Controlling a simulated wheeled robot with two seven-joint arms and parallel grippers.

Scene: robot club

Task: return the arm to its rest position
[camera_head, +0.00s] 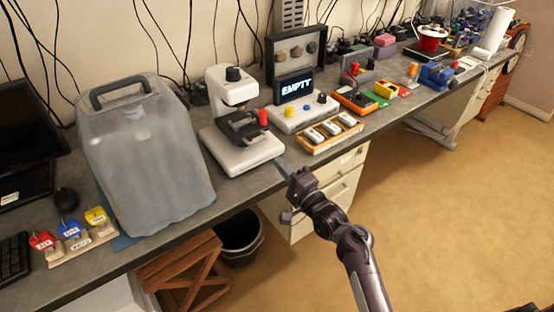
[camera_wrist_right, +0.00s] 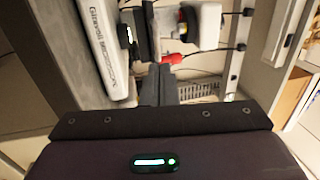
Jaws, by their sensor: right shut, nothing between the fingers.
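My right arm (camera_head: 352,245) reaches up from the bottom right of the head view, in front of the bench's front edge. Its gripper (camera_head: 284,167) is at that edge, just right of the white microscope (camera_head: 240,155). In the right wrist view the two dark fingers (camera_wrist_right: 158,84) are together with nothing between them. The white microscope base (camera_wrist_right: 98,45), with lettering on its side, and a red knob (camera_wrist_right: 172,58) show beyond the fingers. My left gripper is not in view.
The grey bench (camera_head: 180,228) carries a large translucent container (camera_head: 145,155), tagged keys, a panel reading EMPTY (camera_head: 297,87) and a wooden tray (camera_head: 345,137). Below are a dark bin (camera_head: 240,240), a wooden crate (camera_head: 185,275) and drawers (camera_head: 325,205). The floor on the right is open.

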